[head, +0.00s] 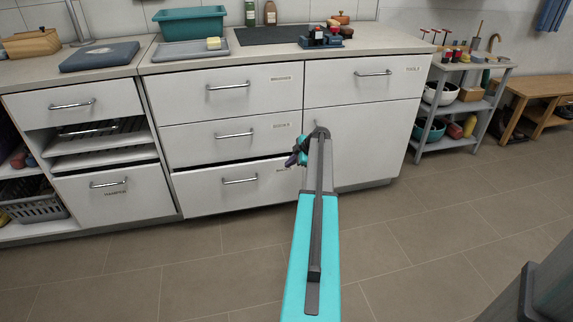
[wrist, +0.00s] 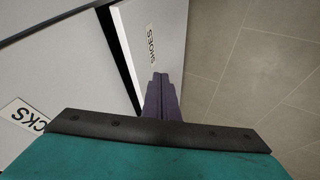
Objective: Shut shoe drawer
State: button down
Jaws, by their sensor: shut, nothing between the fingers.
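The shoe drawer (head: 215,190) is the bottom white drawer in the middle cabinet, with a bar handle (head: 240,181). It stands slightly open, with a dark gap along its top edge. In the wrist view its front (wrist: 160,18) carries a label reading SHOES (wrist: 151,44). My gripper (head: 291,160) is at the right end of this drawer front. In the wrist view the purple fingertips (wrist: 160,77) are together and empty, just by the drawer front below the label. I cannot tell whether they touch it.
The socks drawer (head: 190,138) above is shut. A hamper front (head: 120,198) and open shelves are on the left. A cupboard door (head: 350,145) is on the right. A grey shelf rack (head: 464,100) and wooden bench (head: 535,90) stand farther right. The tiled floor (head: 420,230) in front is clear.

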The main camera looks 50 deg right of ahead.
jog(key=p+v, duration=0.1)
jog(key=v, duration=0.6)
jog(key=shift+a+r, duration=0.15)
jog(key=shift+r, duration=0.15)
jog(key=shift+s, duration=0.15)
